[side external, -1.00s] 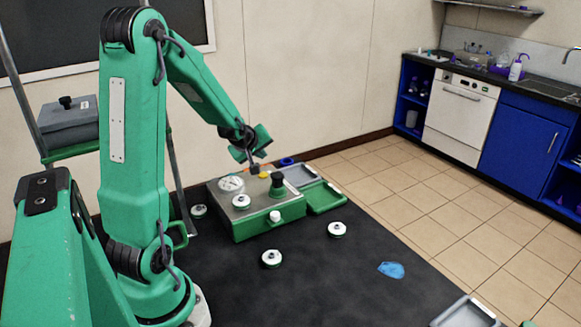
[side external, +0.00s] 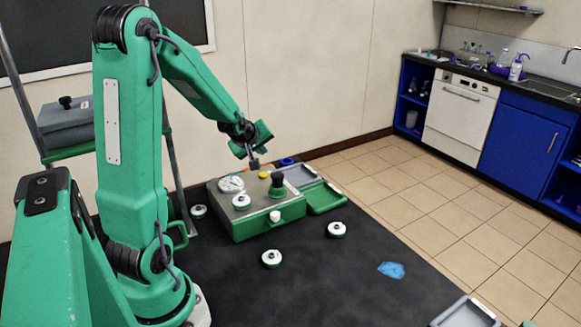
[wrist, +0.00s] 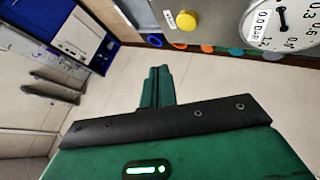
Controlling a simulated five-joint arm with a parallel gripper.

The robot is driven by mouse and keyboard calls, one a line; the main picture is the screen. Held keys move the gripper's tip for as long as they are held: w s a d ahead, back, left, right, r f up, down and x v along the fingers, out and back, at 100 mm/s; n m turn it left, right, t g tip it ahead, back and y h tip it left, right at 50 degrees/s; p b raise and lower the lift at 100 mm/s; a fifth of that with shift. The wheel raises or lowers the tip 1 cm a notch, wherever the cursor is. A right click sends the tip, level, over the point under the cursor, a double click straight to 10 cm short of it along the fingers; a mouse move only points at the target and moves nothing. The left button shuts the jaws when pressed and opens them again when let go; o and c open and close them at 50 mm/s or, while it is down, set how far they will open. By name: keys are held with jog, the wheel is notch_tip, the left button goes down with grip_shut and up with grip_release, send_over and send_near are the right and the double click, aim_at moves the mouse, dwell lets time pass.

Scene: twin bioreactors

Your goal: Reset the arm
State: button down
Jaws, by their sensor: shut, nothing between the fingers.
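My gripper (side external: 254,163) hangs at the end of my green arm, above the back of the bioreactor box. It is shut and empty, and a gap to the box top seems to show, though the exact height is hard to judge. In the wrist view my gripper (wrist: 158,85) shows as a narrow green pair of fingers held together. The green and grey bioreactor box (side external: 270,218) stands on the black table. It has a round gauge (side external: 231,184), a yellow button (side external: 264,175) and a dark green knob (side external: 277,183). The gauge (wrist: 282,16) and yellow button (wrist: 186,20) also show at the top of the wrist view.
White round caps (side external: 272,258) and (side external: 337,229) lie on the black table (side external: 330,280), with a blue patch (side external: 391,270) to the right. A grey case (side external: 70,122) rests on a stand at left.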

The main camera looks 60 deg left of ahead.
jog(key=d+r+m, duration=0.1)
jog(key=d, duration=0.2)
jog(key=d+r+m+h, duration=0.1)
jog(key=d+r, duration=0.1)
jog(key=d+r+m, duration=0.1)
jog(key=d+m, duration=0.1)
jog(key=d, duration=0.1)
jog(key=shift+d+r+h, duration=0.15)
jog(key=shift+d+h, duration=0.15)
jog(key=s+d+r+m+h, duration=0.2)
jog(key=s+d+m, duration=0.4)
jog(key=d, duration=0.4)
jog(key=s+d+r+m+g+h, duration=0.1)
jog(key=s+d+r+m+h, duration=0.1)
jog(key=s+d+r+m, duration=0.2)
jog(key=s+d+m, duration=0.3)
jog(key=s+d, duration=0.1)
jog(key=d, duration=0.2)
jog(key=shift+s+d+g, duration=0.3)
jog(key=shift+s+d, duration=0.05)
jog(key=shift+s, duration=0.05)
